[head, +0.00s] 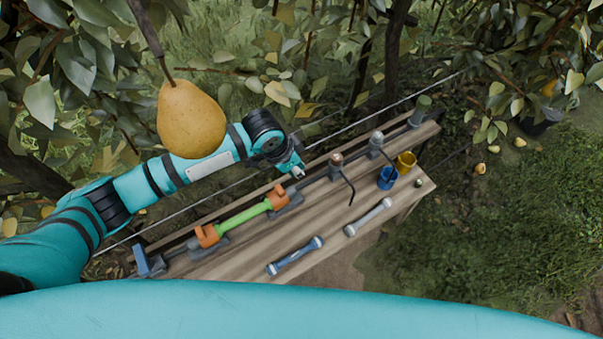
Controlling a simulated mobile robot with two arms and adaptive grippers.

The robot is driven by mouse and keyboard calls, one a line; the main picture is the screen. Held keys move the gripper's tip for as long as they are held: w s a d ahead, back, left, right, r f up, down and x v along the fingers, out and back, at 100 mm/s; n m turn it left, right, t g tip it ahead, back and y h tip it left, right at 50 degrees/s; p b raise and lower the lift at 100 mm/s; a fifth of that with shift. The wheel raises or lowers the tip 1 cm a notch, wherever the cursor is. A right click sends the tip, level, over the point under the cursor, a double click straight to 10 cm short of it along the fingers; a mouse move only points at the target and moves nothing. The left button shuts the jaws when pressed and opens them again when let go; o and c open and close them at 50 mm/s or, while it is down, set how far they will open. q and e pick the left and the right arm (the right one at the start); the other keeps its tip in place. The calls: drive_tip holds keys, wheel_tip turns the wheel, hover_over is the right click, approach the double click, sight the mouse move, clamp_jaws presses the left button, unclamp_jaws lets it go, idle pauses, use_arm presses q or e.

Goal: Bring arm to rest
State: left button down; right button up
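My teal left arm (150,180) comes in from the left and reaches over a wooden bench. Its gripper (298,172) is at the far end, over the back edge of the bench, small and partly hidden by the wrist. I cannot tell whether its fingers are open or shut. No held object shows. A large yellow pear (190,118) hangs from a branch and covers part of the view of the forearm. My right gripper is not in view.
The wooden bench (340,232) holds a green bar with orange clamps (243,217), blue-ended (295,256) and grey-ended (368,217) bars, a blue cup (388,178) and a yellow cup (406,162). Branches and leaves crowd the top left. Open grass (490,230) lies at right.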

use_arm(q)
drive_tip(key=s+d+r+n+t+h, duration=0.15)
drive_tip(key=s+r, duration=0.25)
drive_tip(key=s, duration=0.6)
drive_tip(key=s+a+f+n+y, duration=0.1)
drive_tip(key=s+a+n+y, duration=0.3)
drive_tip(key=s+a+n, duration=0.8)
drive_tip(key=s+a+f+m+g, duration=0.1)
drive_tip(key=a+f+m, duration=0.1)
drive_tip(key=f, duration=1.1)
drive_tip(key=s+a+f+m+g, duration=0.1)
drive_tip(key=s+a+f+m, duration=0.15)
drive_tip(key=f, duration=1.05)
drive_tip(key=s+a+f, duration=0.3)
drive_tip(key=s+f, duration=1.3)
drive_tip(key=shift+f+m+g, duration=0.3)
drive_tip(key=shift+f+g, duration=0.05)
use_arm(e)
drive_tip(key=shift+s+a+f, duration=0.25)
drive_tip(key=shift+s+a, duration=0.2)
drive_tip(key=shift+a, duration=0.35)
